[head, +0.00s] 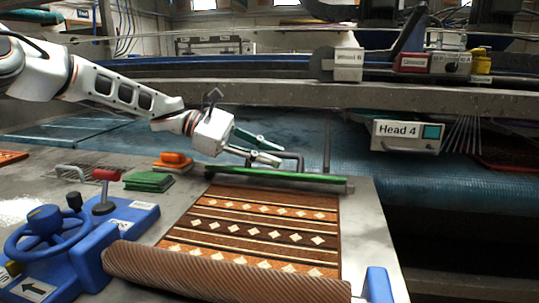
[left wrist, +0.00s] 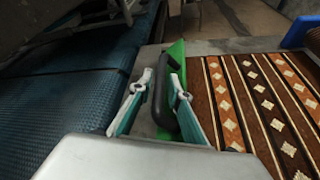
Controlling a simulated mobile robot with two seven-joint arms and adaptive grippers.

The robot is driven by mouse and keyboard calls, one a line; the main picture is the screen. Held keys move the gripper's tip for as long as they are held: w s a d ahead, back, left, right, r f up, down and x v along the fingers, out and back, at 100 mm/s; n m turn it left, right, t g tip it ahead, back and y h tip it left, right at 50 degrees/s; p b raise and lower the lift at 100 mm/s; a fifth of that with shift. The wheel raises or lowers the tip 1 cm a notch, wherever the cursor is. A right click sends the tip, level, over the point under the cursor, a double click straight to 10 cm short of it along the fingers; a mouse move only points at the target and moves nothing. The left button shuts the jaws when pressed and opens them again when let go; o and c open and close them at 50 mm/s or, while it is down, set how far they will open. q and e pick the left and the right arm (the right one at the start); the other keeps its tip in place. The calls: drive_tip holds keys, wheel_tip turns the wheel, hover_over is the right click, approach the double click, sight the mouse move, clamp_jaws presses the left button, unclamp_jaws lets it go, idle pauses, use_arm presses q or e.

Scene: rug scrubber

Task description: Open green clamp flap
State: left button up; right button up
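The green clamp flap (head: 275,176) is a long narrow bar lying across the far end of the patterned rug (head: 262,226). A dark handle (head: 298,160) stands up from it. The flap also shows in the left wrist view (left wrist: 177,54). My left gripper (head: 281,156) is at the handle, just above the flap. In the left wrist view its teal fingers (left wrist: 160,80) are spread, one on each side of the black handle (left wrist: 161,104). The right finger looks very close to the handle; I cannot tell whether it touches. My right gripper is not in view.
A blue handwheel unit (head: 45,240) and a red-topped lever (head: 105,190) stand at the left. Green cloths (head: 149,181) and an orange brush-like item (head: 174,159) lie near the flap. The "Head 4" box (head: 404,136) hangs from a beam at the right.

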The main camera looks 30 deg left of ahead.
use_arm(q)
drive_tip(key=v, duration=1.2)
